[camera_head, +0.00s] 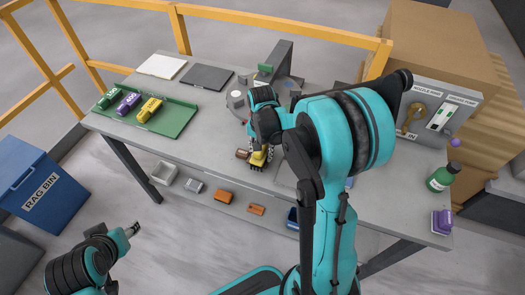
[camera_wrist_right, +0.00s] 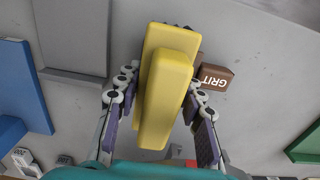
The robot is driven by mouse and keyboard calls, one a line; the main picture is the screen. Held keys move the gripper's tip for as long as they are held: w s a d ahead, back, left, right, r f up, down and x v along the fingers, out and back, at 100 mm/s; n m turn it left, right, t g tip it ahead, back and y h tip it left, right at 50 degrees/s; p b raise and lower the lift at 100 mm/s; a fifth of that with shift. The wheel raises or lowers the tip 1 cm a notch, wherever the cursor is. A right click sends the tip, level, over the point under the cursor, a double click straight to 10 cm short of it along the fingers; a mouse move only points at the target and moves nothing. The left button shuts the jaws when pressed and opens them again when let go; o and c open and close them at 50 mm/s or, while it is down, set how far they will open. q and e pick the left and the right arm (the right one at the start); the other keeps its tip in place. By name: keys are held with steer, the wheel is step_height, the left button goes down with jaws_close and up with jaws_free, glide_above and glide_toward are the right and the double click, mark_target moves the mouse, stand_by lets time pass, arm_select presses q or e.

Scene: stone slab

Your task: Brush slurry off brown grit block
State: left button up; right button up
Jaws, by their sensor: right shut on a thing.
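The brown grit block (camera_head: 242,153) lies on the grey table near its front edge. In the right wrist view the brown block (camera_wrist_right: 218,77) shows the word GRIT and sits just right of and partly behind a yellow brush (camera_wrist_right: 165,95). My right gripper (camera_wrist_right: 160,85) is shut on the yellow brush, with a finger on each side. In the head view the brush (camera_head: 259,158) shows below my right wrist, close beside the block. Whether its bristles touch the block is hidden. My left gripper (camera_head: 132,229) hangs off the table at lower left; its jaw opening is too small to tell.
A green tray (camera_head: 185,121) at left holds green, purple and yellow blocks. A white pad (camera_head: 161,66) and a dark pad (camera_head: 206,77) lie behind it. A green bottle (camera_head: 441,178) and purple block (camera_head: 442,221) stand at right. A blue rag bin (camera_head: 40,190) stands left.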

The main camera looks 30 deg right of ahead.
steer(key=shift+s+a, duration=0.65)
steer(key=shift+a, duration=0.15)
steer(key=shift+w+d+f, duration=0.15)
steer(key=shift+w+d, duration=0.25)
steer(key=shift+d, duration=0.15)
steer(key=shift+w+d, duration=0.55)
steer(key=shift+d, duration=0.1)
steer(key=shift+s+a+r, duration=0.2)
steer(key=shift+s+a, duration=0.3)
steer(key=shift+a, duration=0.1)
steer(key=shift+s+a+f, duration=0.1)
steer(key=shift+s+a, duration=0.4)
steer(key=shift+a, duration=0.1)
steer(key=shift+w+d+f+b, duration=0.1)
steer(key=shift+w+d+b, duration=0.35)
steer(key=shift+d, duration=0.1)
steer(key=shift+w+d, duration=0.55)
steer(key=shift+d, duration=0.1)
